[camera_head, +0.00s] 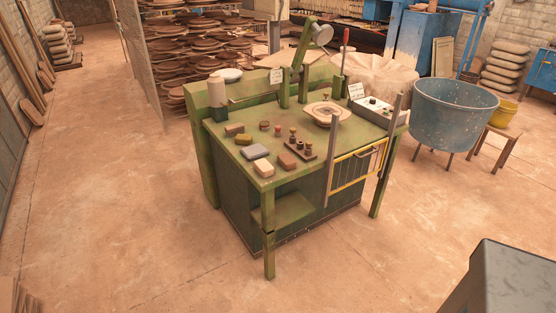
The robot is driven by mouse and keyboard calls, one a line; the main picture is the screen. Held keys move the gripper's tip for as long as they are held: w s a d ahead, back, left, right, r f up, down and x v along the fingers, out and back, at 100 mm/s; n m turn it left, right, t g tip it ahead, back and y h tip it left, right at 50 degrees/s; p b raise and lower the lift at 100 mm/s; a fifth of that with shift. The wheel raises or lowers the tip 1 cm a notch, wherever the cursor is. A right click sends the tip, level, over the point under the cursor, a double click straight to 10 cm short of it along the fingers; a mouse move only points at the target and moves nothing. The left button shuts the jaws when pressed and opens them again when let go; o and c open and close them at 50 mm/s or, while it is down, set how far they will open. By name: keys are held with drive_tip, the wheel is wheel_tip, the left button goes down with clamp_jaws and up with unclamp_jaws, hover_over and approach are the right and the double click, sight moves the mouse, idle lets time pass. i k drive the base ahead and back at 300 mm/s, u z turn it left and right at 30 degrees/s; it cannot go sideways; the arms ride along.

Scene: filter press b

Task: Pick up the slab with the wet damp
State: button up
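Several small slabs and blocks lie on the green bench top (222,143), at its left front. They are a brown one (234,129), an olive-yellow one (243,140), a blue-grey one (254,152), a pale-topped tan one (263,168) and a reddish-brown one (287,161). They lie apart from each other. They are too small here to tell which one is damp. My gripper is not in view.
Beside the slabs stand small dark round pieces (264,126) and a rack with knobbed pegs (301,149). Behind are a round pale plate (327,114) and a lever press (304,60). Right is a blue tub (453,112). The floor in front is clear.

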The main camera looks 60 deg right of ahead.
sight(286, 161)
drive_tip(key=i, duration=0.85)
drive_tip(key=z, duration=3.9)
drive_tip(key=i, duration=0.1)
drive_tip(key=u, duration=2.55)
